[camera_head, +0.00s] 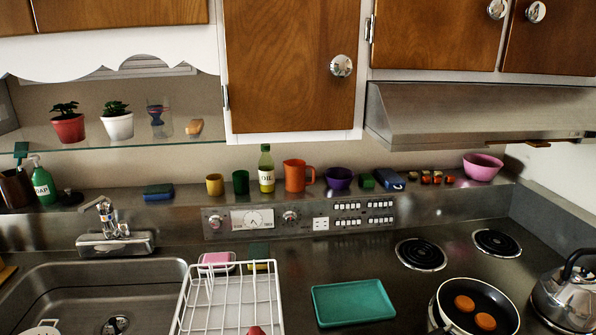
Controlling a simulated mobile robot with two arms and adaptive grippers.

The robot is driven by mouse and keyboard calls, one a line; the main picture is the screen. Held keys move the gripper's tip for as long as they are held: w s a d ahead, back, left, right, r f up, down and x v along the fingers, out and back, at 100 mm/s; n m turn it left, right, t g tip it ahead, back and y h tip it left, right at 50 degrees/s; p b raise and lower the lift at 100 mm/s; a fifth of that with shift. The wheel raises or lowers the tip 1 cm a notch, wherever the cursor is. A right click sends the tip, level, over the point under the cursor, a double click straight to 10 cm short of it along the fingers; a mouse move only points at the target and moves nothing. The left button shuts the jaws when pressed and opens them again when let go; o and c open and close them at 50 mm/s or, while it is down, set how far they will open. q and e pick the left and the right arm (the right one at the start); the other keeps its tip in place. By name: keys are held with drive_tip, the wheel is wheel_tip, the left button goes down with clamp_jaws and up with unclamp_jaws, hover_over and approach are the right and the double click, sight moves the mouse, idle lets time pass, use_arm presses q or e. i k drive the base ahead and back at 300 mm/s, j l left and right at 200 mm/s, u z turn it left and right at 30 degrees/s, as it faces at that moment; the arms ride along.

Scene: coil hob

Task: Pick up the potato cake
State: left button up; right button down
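Two round orange-brown patties, which look like potato cakes, lie in a frying pan at the lower right of the head view. One cake (464,303) lies a little behind and left of the other cake (485,321). They are close together and lie flat. The pan (502,303) has a dark inside and a pale rim, and it stands at the front of the hob. Neither of my grippers is in view.
A kettle (568,298) stands close right of the pan. An empty teal tray (353,302) lies on the counter to the left. A white dish rack (230,292) stands beside the sink (60,285). The range hood (480,112) overhangs the back. Two coil burners (420,254) are bare.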

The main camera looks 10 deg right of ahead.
sight(464, 304)
drive_tip(key=z, duration=1.45)
